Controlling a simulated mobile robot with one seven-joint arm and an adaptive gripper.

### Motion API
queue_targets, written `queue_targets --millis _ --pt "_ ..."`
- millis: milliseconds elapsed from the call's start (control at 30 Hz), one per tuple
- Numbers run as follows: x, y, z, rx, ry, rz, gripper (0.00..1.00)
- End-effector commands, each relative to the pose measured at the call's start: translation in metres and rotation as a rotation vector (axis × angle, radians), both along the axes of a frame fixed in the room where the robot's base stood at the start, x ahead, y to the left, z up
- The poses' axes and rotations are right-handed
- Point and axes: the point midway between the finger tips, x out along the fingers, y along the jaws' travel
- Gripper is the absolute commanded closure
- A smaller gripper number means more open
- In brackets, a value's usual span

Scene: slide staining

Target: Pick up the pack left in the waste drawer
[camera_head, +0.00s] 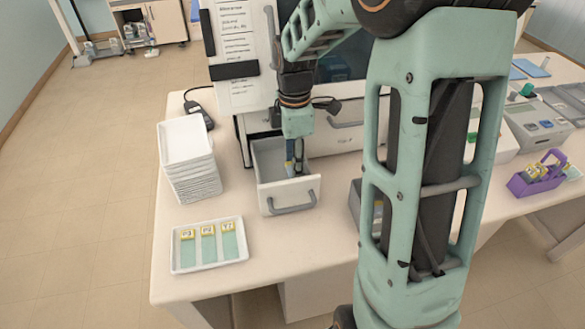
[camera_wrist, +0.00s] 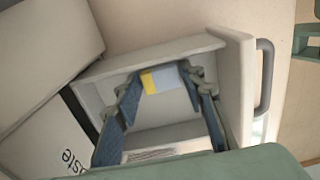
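The waste drawer (camera_head: 269,195) stands pulled out of the machine's front, with its grey handle facing the front. My gripper (camera_head: 294,168) points down into it. In the wrist view my gripper (camera_wrist: 161,82) has its two blue-padded fingers against opposite sides of a small pack (camera_wrist: 163,79) with a yellow end and a white-and-blue face. No gap shows between fingertips and pack. The pack is still within the drawer's walls; whether it touches the floor cannot be told. In the head view the pack is mostly hidden by the fingers. The wrist view also shows the drawer (camera_wrist: 232,85).
A stack of white trays (camera_head: 188,160) stands left of the drawer. A white tray (camera_head: 208,268) with three labelled slides lies in front of it. A black mouse-like device (camera_head: 200,115) sits behind the stack. A purple rack (camera_head: 522,186) stands at the far right.

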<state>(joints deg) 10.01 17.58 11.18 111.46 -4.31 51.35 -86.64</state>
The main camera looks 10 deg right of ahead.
Motion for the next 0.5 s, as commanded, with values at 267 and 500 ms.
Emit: queue_targets --millis 267,500 --pt "0.0002 0.0 0.0004 0.0 -0.001 0.0 0.9" --pt "0.0002 0.0 0.0021 0.0 -0.001 0.0 0.9"
